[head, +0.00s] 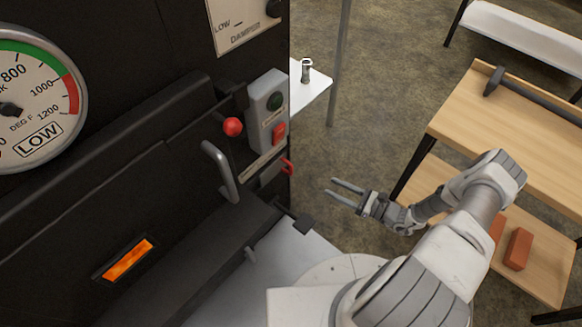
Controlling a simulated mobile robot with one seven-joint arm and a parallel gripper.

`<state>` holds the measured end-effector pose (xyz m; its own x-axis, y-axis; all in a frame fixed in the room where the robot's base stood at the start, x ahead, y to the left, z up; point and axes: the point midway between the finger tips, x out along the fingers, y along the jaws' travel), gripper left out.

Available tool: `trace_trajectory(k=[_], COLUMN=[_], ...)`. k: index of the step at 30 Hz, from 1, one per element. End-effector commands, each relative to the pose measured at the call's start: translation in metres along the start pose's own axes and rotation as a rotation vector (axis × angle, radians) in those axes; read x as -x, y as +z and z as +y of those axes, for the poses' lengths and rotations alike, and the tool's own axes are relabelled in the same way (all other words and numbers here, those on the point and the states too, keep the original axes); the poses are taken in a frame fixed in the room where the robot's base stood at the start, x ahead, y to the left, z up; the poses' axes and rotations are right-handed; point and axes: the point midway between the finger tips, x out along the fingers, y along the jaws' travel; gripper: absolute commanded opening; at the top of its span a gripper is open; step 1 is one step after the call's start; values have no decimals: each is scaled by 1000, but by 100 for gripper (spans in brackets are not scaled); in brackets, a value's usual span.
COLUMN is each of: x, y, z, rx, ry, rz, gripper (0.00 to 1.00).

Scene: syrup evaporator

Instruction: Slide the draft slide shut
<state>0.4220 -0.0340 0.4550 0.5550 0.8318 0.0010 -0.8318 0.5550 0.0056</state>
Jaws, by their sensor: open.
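My gripper (332,188) is open and empty, over the floor to the right of the black evaporator front (130,205). Its two fingers point left toward the evaporator, apart from it. I cannot tell for sure which part is the draft slide. A black tab (304,223) sticks out low at the right end of the front, left of and below my fingers. A red loop (289,166) sits higher at the right edge, beside a small labelled plate (264,161). My gripper touches neither part.
The front also carries a grey handle (221,171), a red ball knob (232,127), a switch box (268,112) and a dial gauge (25,95). An orange glowing window (128,259) is below. A wooden bench (510,130) stands right; open floor lies between.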

Motion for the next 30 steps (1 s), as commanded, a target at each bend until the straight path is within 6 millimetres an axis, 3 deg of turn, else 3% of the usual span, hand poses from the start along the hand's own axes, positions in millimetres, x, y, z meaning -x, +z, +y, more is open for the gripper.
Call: trace_trajectory(k=[18,24,30], x=[-128,-154,-162], y=[-1,-1,0], z=[2,1,1], rx=[1,2,1], ry=[6,5,3], rz=[0,1,1], gripper=[47,47,47])
